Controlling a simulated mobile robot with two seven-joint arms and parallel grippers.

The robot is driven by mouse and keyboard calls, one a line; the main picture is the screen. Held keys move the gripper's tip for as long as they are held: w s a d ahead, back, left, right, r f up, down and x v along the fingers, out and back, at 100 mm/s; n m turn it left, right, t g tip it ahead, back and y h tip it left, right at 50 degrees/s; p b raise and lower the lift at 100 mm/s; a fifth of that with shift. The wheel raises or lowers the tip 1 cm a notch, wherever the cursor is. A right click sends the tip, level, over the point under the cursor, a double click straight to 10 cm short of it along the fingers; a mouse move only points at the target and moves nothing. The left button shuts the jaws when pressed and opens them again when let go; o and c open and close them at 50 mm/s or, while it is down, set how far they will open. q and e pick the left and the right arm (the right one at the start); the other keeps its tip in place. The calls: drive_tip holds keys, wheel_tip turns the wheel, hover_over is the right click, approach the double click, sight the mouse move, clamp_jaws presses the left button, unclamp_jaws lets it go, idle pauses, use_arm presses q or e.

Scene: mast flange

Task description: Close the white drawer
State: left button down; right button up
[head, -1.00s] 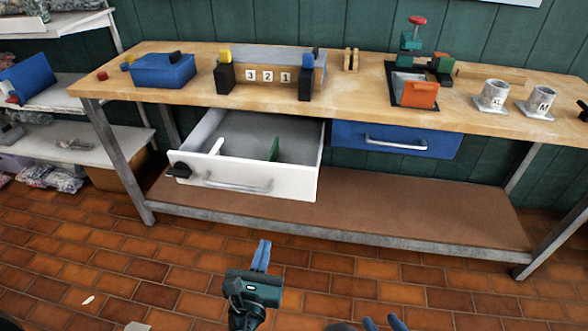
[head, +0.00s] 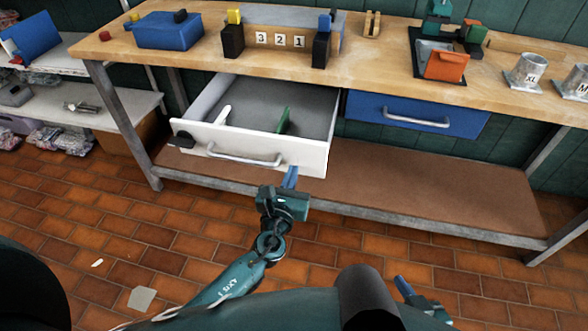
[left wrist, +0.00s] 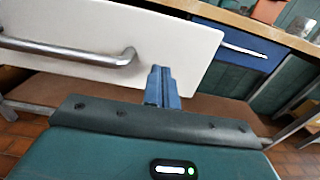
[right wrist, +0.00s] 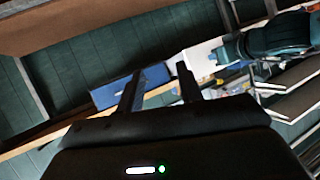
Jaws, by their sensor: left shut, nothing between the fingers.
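The white drawer (head: 308,156) is pulled well out from under the workbench, left of a shut blue drawer (head: 419,111). Its front has a metal bar handle (head: 245,156), and a green divider and a small white piece show inside. My left gripper (head: 290,177) is shut and empty, at the lower right part of the drawer front, right of the handle. In the left wrist view its fingertips (left wrist: 160,72) overlap the white front (left wrist: 165,38); I cannot tell whether they touch it. My right gripper (head: 404,288) is low, away from the bench; the right wrist view shows its fingers (right wrist: 160,76) apart and empty.
The wooden benchtop (head: 205,72) carries a blue box (head: 168,31), a block holder with number tiles (head: 281,40), an orange bin (head: 446,65) and metal cups. A brown lower shelf (head: 420,190) lies below. The tiled floor in front is clear except for small scraps.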

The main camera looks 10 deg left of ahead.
use_arm(q)
drive_tip(key=shift+w, duration=1.15)
drive_tip(key=shift+w, duration=0.1)
